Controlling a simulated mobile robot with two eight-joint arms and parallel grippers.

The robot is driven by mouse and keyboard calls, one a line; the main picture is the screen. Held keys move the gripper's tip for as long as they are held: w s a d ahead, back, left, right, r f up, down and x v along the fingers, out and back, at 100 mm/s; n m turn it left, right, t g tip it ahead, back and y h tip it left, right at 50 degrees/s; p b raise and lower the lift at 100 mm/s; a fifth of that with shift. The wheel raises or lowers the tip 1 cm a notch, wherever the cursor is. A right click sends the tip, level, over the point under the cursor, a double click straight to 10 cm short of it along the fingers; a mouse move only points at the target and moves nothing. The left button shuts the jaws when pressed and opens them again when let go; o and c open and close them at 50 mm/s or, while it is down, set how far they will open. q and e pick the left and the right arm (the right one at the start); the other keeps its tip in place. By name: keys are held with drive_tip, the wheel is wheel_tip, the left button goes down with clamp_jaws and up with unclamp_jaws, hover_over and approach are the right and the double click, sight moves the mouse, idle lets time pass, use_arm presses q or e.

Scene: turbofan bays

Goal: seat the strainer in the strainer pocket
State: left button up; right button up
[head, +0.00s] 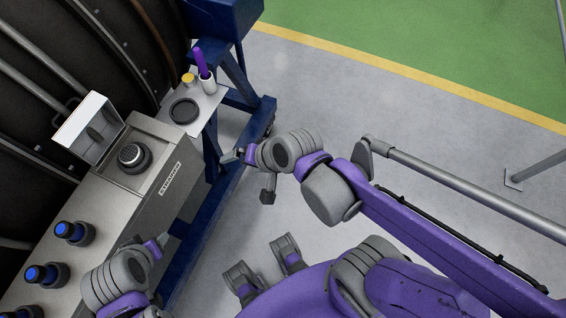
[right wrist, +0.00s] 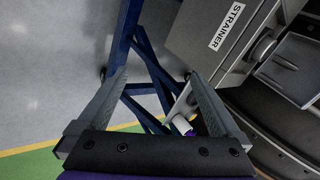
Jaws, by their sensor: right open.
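A round strainer (head: 132,154) with a pale mesh top and dark collar stands in the open pocket of the grey housing (head: 168,165) labelled STRAINER. I cannot tell from here whether it is fully down. The pocket's hinged lid (head: 88,128) stands open to the left. The label (right wrist: 228,25) also shows in the right wrist view. My right gripper (head: 232,156) is open and empty, to the right of the housing and apart from it; its spread fingers show in the right wrist view (right wrist: 160,105). My left gripper (head: 165,245) is near the housing's front; its jaws are unclear.
A side shelf (head: 212,98) holds a black round disc (head: 184,111), a yellow cap (head: 188,79) and a white cup (head: 208,86) with a purple-handled tool (head: 201,64). Blue-capped fittings (head: 74,232) line the lower left bench. A blue stand (head: 225,180) is below.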

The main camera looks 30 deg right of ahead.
drive_tip(key=s+d+f+n+h, duration=0.1)
drive_tip(key=s+d+n+h, duration=0.2)
drive_tip(key=s+d+n, duration=0.2)
drive_tip(key=d+n, duration=0.2)
drive_tip(key=d, duration=0.1)
drive_tip(key=shift+f+n+g+h, duration=0.3)
drive_tip(key=shift+n+g+h, duration=0.1)
drive_tip(key=shift+s+d+r, duration=0.1)
